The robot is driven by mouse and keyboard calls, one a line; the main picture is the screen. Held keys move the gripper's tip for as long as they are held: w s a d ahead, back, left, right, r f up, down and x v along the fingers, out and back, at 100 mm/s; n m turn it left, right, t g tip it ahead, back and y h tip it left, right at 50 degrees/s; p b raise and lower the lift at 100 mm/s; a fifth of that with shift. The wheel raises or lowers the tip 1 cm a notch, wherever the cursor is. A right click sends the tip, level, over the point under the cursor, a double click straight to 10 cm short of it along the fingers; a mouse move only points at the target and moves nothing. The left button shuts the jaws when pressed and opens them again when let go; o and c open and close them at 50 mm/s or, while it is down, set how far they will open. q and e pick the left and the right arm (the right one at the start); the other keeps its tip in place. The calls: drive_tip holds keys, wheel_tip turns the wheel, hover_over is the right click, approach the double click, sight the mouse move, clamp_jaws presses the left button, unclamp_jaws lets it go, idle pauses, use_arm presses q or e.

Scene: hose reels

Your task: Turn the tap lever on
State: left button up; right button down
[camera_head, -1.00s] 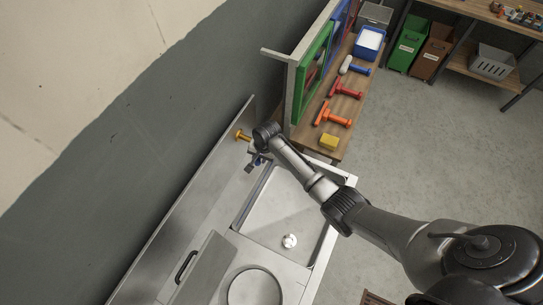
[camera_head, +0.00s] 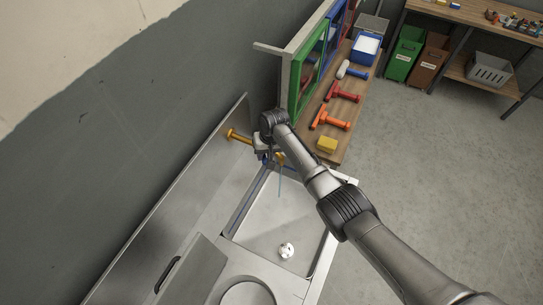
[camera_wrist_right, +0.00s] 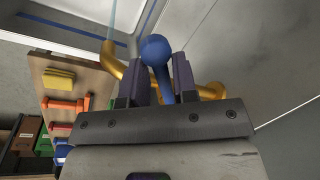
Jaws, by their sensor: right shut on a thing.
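The brass tap comes out of the steel back panel (camera_head: 238,136), and its spout (camera_head: 280,158) hangs over the sink. The tap's blue lever (camera_wrist_right: 158,65) has a round knob and sits between the two fingers of my right gripper (camera_wrist_right: 154,82), which is shut on it. In the head view my right gripper (camera_head: 263,154) is at the tap, and my wrist hides most of the lever. A thin bluish stream of water (camera_head: 280,184) falls from the spout. My left gripper is not in view.
The steel sink basin (camera_head: 262,218) lies below the tap, with a white drain piece (camera_head: 286,250). A wooden bench (camera_head: 331,155) beside it holds a yellow sponge (camera_head: 327,144) and orange, red and blue tools. A green-framed panel (camera_head: 296,85) stands close to my wrist.

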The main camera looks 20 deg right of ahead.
drive_tip(key=shift+a, duration=0.1)
drive_tip(key=c, duration=1.1)
unclamp_jaws()
drive_tip(key=shift+r, duration=0.55)
wheel_tip(320, 180, up, 12)
drive_tip(key=d, duration=0.2)
drive_tip(key=shift+s+d+r+b, duration=0.15)
drive_tip(key=shift+d+r+b, duration=0.1)
drive_tip(key=shift+d+b, duration=0.15)
